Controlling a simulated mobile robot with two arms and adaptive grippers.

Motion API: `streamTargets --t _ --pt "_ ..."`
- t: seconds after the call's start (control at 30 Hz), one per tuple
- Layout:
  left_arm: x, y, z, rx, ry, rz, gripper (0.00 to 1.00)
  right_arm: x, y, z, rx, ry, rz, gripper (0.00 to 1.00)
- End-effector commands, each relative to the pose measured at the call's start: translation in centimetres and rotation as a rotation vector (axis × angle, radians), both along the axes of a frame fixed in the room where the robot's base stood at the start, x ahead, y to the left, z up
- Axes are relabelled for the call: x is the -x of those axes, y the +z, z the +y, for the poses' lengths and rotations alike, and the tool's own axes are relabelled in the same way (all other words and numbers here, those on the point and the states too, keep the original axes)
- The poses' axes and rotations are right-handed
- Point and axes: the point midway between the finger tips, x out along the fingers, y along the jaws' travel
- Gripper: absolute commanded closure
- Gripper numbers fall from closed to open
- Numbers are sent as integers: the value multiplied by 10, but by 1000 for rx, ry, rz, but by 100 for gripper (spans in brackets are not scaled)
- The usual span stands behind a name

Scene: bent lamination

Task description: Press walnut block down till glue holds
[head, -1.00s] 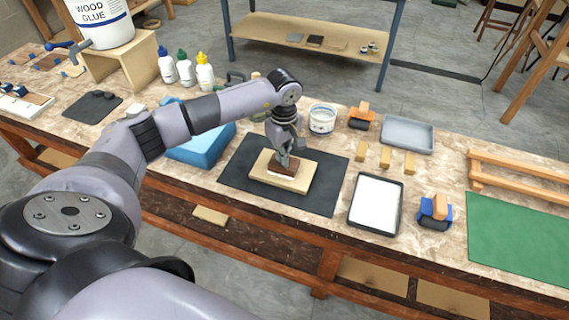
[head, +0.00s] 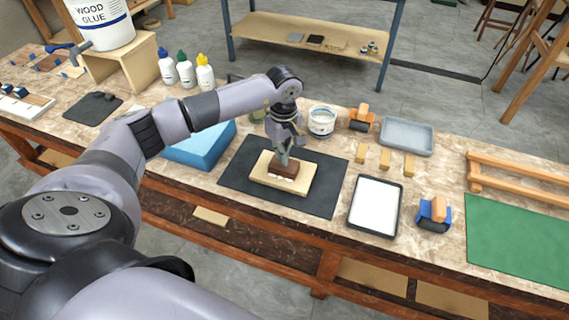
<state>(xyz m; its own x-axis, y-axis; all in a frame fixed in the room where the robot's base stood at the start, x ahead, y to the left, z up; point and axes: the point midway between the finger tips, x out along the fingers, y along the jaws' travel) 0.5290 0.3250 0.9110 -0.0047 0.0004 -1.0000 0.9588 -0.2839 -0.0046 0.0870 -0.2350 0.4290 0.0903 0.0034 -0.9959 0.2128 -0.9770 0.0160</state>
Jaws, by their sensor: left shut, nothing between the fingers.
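The dark brown walnut block (head: 286,170) lies on a pale wooden board (head: 299,185) on a black mat (head: 235,173). White glue shows along the block's front edge. My left gripper (head: 284,162) is shut and points down, its fingertips at the top of the block. They appear to touch it, and the gripper is not around it. The underside of the block is hidden. My right gripper does not show.
A white-filled tray (head: 375,205) and small wooden blocks (head: 385,159) lie right of the mat. A glue tub (head: 321,121) stands behind. A blue block (head: 200,148) is left of the mat. Rollers (head: 435,212) and a green mat (head: 520,240) are further right.

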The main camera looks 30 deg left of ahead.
Motion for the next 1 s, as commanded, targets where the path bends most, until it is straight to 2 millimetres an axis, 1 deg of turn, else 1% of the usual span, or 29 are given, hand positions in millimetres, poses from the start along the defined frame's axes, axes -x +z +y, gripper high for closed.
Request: streamTargets --t 0.03,0.6,1.0 --pt "0 7 0 -1 0 -1 100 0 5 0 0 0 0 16" --pt "-1 52 0 0 0 -3 100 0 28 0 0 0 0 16" --pt "-1 53 0 1 0 -3 100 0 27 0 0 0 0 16"
